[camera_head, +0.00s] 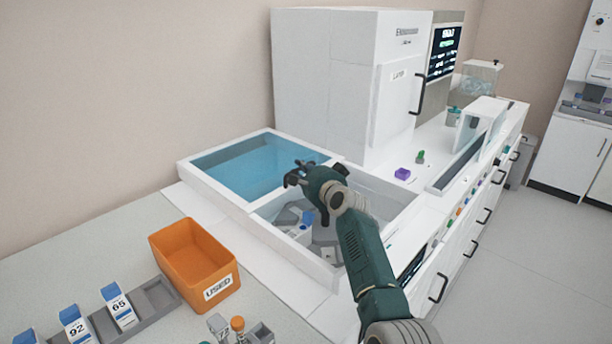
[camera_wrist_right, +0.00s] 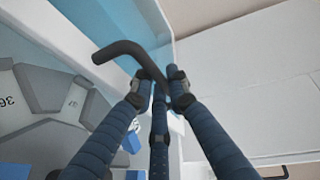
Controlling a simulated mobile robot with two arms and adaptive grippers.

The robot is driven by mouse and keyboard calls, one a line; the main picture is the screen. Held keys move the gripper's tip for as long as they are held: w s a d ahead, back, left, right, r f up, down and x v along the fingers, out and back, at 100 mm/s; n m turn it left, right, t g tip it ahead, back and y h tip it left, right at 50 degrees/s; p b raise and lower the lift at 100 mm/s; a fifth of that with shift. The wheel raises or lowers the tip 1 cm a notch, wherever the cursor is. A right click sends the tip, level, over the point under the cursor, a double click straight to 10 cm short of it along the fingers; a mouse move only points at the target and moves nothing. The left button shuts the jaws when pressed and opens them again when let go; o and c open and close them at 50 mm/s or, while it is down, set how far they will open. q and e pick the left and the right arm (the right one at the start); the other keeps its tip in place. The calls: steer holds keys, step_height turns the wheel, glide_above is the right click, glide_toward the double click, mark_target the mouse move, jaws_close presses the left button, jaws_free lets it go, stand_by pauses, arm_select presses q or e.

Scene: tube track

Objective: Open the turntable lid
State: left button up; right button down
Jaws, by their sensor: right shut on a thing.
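The turntable lid (camera_head: 235,168) is a translucent blue panel over the left part of a white recessed housing (camera_head: 205,187). The right part of the housing is uncovered. Grey segments of the turntable (camera_wrist_right: 50,130) show there, one marked 36. My right gripper (camera_head: 300,172) is over the housing at the lid's right edge. In the wrist view its fingers are shut on a black bent handle (camera_wrist_right: 118,50) beside the blue lid. In the head view the gripper hides most of the handle, and my arm covers part of the opening. My left gripper is not in view.
A tall white machine (camera_head: 325,75) stands right behind the housing. An orange bin labelled USED (camera_head: 190,255) and a grey rack (camera_head: 150,300) with tubes are in front left. A purple block (camera_head: 402,173) lies on the counter to the right.

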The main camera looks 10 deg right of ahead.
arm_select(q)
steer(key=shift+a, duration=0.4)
arm_select(e)
steer(key=c, duration=1.7)
jaws_free()
steer(key=shift+s, duration=0.1)
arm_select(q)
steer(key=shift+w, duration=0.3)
arm_select(e)
steer(key=v, duration=1.1)
steer(key=shift+s+d+r, duration=0.1)
steer(key=shift+s+d, duration=0.05)
steer(key=shift+s, duration=0.25)
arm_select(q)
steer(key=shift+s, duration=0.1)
arm_select(e)
steer(key=shift+s, duration=0.1)
